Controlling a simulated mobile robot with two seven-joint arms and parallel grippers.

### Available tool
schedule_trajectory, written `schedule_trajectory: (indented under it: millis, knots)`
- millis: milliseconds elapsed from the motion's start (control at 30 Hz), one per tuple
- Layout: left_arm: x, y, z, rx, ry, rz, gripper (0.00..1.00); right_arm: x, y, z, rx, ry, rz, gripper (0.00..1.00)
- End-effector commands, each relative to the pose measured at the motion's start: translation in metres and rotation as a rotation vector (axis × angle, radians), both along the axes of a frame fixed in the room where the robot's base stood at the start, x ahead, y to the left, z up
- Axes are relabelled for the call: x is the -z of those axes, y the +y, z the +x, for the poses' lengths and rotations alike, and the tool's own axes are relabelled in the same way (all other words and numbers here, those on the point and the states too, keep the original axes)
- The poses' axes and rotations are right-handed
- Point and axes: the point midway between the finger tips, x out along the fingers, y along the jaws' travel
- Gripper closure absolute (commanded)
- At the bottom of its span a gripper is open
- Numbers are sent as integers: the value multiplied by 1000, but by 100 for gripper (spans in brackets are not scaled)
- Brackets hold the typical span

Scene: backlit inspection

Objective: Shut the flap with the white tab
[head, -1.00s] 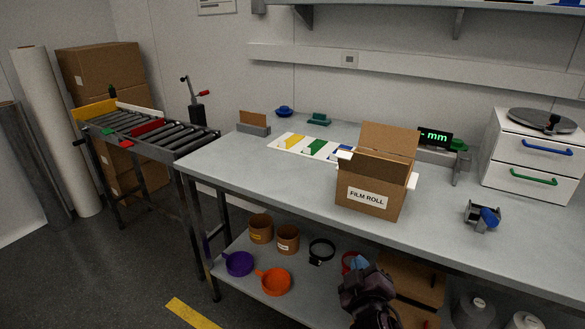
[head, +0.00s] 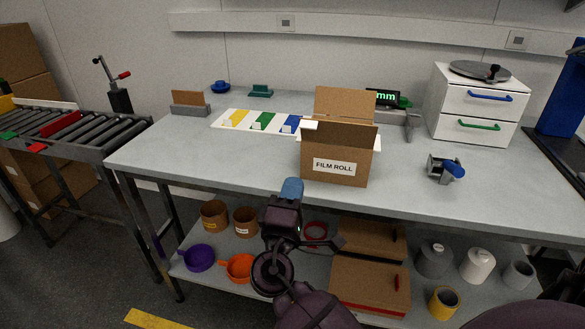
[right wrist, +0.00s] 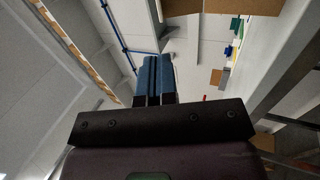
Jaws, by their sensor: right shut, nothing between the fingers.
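A brown cardboard box labelled FILM ROLL (head: 336,160) stands open on the grey bench. Its back flap (head: 345,104) stands upright. Small white pieces show at the box's top left (head: 309,125) and top right; I cannot tell which one is the tab. My right gripper (head: 291,188) is shut and empty, with blue fingertips, in front of the bench edge, below and left of the box and apart from it. In the right wrist view its blue fingers (right wrist: 154,78) are together, with brown cardboard at the top edge. My left gripper is not in view.
A white board with coloured pieces (head: 218,125) lies behind the box to the left. The bench (head: 220,165) is clear left of the box. The lower shelf holds pans, rolls and cartons.

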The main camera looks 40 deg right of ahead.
Motion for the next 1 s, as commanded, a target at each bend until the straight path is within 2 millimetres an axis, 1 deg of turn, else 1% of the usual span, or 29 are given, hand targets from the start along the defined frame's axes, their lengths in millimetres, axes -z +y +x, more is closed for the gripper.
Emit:
schedule_trajectory:
  millis: [33,233,600,800,1000]
  knots:
    - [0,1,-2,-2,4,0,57,-6,-5,5,-1,-6,0,100]
    - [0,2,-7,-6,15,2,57,-20,-29,25,-1,-6,0,100]
    - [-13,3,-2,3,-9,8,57,-43,-72,62,-2,-4,1,100]
    - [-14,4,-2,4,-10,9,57,-49,-85,74,-2,-3,2,100]
    - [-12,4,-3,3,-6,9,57,-50,-90,77,-2,0,2,100]
